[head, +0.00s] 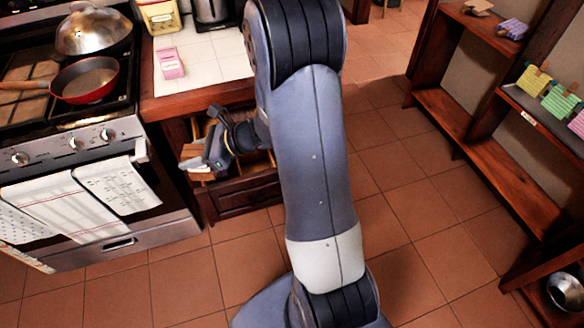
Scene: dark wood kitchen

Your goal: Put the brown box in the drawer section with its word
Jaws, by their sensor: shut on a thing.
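My gripper (200,161) is low at the counter's front, over the open drawer (262,158). It is shut on a small tan-brown thing (191,151), which looks like the brown box. The jaws hide much of it, and I cannot tell whether it touches the drawer floor. The drawer is pulled out below the tiled counter. My gripper and arm cover most of its inside, so its sections and any words on them cannot be read.
The stove (70,145) with a red pan (84,82) is on the left. Wooden shelves (470,115) stand on the right. The tiled floor between is clear.

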